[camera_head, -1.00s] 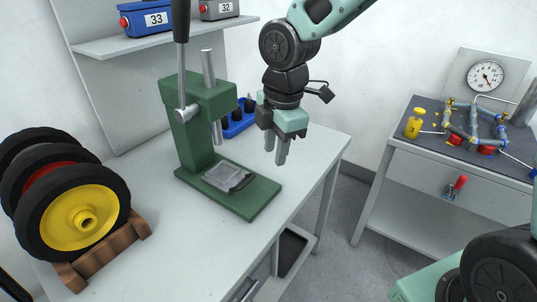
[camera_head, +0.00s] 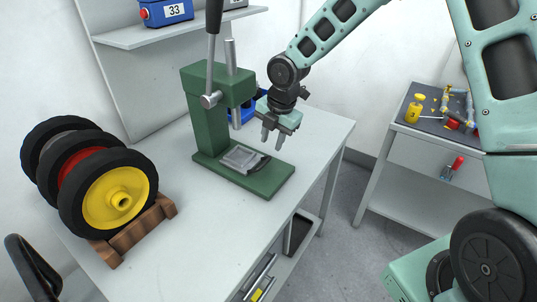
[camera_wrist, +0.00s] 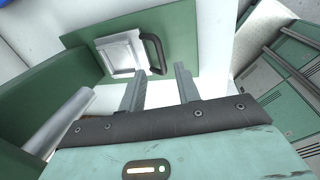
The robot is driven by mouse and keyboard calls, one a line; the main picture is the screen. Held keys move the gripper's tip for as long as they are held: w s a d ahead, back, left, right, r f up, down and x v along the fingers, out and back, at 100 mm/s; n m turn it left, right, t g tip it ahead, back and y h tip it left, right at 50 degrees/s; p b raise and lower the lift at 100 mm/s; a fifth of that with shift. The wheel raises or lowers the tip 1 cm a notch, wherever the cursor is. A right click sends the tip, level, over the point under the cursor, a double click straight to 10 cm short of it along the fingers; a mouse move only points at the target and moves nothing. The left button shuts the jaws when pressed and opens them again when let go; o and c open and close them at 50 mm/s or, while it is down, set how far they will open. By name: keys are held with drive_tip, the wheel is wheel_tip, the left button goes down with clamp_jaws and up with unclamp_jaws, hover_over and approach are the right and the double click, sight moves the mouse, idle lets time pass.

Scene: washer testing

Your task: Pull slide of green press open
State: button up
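The green press (camera_head: 212,115) stands on the white workbench, with its lever rising at the top and its ram above the base. The grey metal slide (camera_head: 243,159) lies on the green base plate. In the wrist view the slide (camera_wrist: 120,54) has a black loop handle (camera_wrist: 154,52) at one side. My gripper (camera_head: 271,139) is above the base's right rear side, pointing down. In the wrist view its two fingers (camera_wrist: 160,80) are apart with nothing between them. The fingertips are near the handle, which lies just beyond the left fingertip; I see no grip on it.
Wheels on a wooden rack (camera_head: 137,235) stand at the bench's left front. A blue bin (camera_head: 243,112) is behind the press. A shelf (camera_head: 180,30) holds blue and grey boxes. A second table (camera_head: 410,140) stands at the right. The bench front right is clear.

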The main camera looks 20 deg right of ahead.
sight(268, 160)
drive_tip(key=f, duration=0.4)
drive_tip(key=w+f, duration=0.1)
drive_tip(key=f, duration=0.1)
drive_tip(key=shift+a+f, duration=0.3)
drive_tip(key=shift+a, duration=0.1)
clamp_jaws()
